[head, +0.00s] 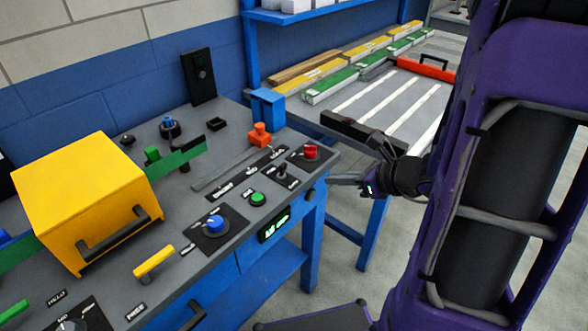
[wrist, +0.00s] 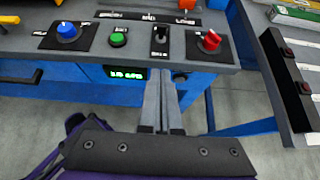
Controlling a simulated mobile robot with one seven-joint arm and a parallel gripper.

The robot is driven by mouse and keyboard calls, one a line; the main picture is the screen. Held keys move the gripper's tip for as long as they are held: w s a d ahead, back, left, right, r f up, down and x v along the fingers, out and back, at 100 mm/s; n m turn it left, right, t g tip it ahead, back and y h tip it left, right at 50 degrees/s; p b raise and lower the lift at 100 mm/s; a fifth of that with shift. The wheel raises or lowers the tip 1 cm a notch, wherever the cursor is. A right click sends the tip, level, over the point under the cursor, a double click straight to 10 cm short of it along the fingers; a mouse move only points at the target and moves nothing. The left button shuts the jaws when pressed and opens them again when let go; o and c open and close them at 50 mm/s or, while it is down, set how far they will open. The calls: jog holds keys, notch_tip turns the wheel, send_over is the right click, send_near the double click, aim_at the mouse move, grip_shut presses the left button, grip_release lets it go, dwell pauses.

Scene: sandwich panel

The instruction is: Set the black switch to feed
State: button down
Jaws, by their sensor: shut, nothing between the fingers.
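A small black switch (wrist: 161,36) stands on a black plate between the green button and the red knob in the wrist view. It also shows in the head view (head: 282,170) near the bench's right corner. Its labels are too small to read, so I cannot tell its setting. My gripper (head: 331,181) is shut and empty, just off the bench's front right edge, apart from the switch. In the wrist view the fingers (wrist: 163,84) lie side by side and point toward the bench front, below the switch.
The red knob (head: 310,153), green button (head: 258,199) and blue knob (head: 215,224) sit close by on the grey bench. An orange slider handle (head: 261,135) stands behind. A yellow box (head: 80,205) is at left. A second table (head: 385,95) stands right, with open floor between.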

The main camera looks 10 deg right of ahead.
jog(key=b, duration=0.2)
send_near(284, 170)
jog(key=x, duration=0.3)
jog(key=f+x, duration=0.1)
jog(key=x, duration=0.1)
jog(key=shift+s+d+r, duration=0.1)
jog(key=shift+s+d, duration=0.05)
jog(key=shift+s, duration=0.15)
jog(key=shift+w+a+r, duration=0.1)
jog(key=shift+w+a, duration=0.25)
jog(key=shift+w, duration=0.25)
